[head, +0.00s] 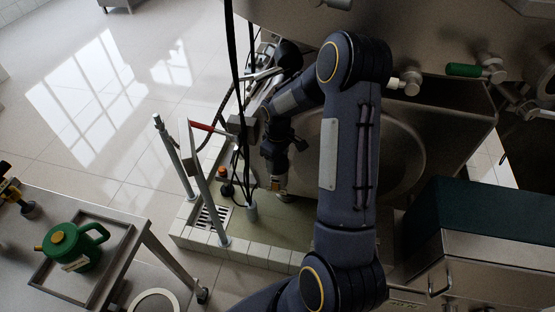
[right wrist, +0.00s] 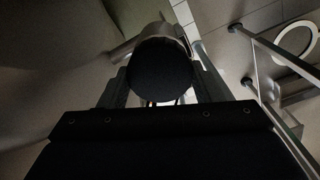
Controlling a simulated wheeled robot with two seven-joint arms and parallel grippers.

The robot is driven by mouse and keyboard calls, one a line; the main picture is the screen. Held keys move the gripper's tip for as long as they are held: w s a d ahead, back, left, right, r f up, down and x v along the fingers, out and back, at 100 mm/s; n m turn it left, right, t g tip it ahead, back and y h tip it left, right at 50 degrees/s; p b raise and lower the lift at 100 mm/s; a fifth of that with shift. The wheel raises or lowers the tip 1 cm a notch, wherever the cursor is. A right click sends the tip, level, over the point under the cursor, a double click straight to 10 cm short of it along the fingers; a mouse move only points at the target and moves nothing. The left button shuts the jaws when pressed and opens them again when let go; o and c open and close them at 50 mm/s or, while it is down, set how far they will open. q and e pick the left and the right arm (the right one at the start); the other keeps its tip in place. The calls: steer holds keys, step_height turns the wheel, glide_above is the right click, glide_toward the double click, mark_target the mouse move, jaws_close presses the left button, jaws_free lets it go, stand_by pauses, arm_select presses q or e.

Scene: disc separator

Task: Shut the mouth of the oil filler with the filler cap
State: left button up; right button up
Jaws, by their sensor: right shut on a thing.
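My right gripper (head: 279,183) reaches down beside the machine at the tiled plinth, partly hidden by my own arm in the head view. In the right wrist view the gripper (right wrist: 160,88) is shut on a dark round cap (right wrist: 160,70), which sits between its two fingers. A pale metal cylindrical part (right wrist: 160,32) shows right behind the cap. I take this part to be the oil filler's neck, but its mouth is hidden. I cannot tell whether the cap touches or sits on it. My left gripper is not in view.
Upright metal posts (head: 178,160) and dark cables (head: 236,75) stand near the right gripper. A low tiled kerb (head: 250,249) edges the plinth. A green oil can (head: 72,246) stands in a tray on the steel table at left. Open floor lies at upper left.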

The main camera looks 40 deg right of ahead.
steer(key=shift+w+m, duration=0.15)
steer(key=shift+m, duration=0.55)
steer(key=shift+m+b, duration=0.35)
steer(key=shift+m, duration=0.25)
steer(key=shift+r, duration=0.2)
steer(key=shift+m, duration=0.4)
